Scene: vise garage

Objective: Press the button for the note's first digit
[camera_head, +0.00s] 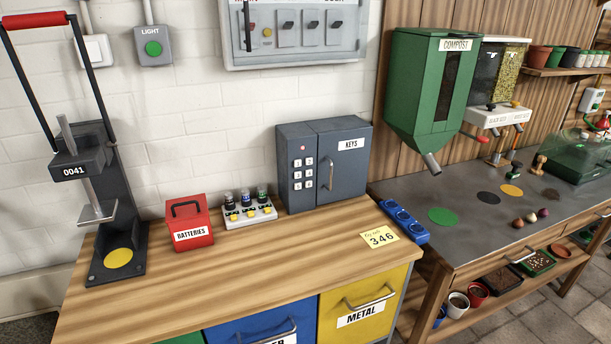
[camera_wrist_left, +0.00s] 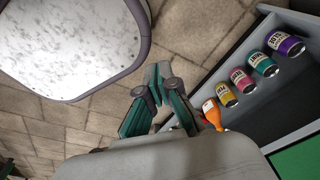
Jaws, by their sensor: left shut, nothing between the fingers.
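A yellow note (camera_head: 380,237) lies on the wooden bench top near its right front corner. It reads 346 below a small line of handwriting. The dark grey key safe (camera_head: 345,175), labelled KEYS, stands at the back of the bench against the wall, door closed. The button digits are too small to read surely. My left gripper (camera_wrist_left: 160,70) is shut and empty in the left wrist view, away from the safe. My right gripper is not in view.
A lever press (camera_head: 103,200) stands at left. The bench front before the safe is clear. Several cans (camera_wrist_left: 262,64) show beside my left gripper.

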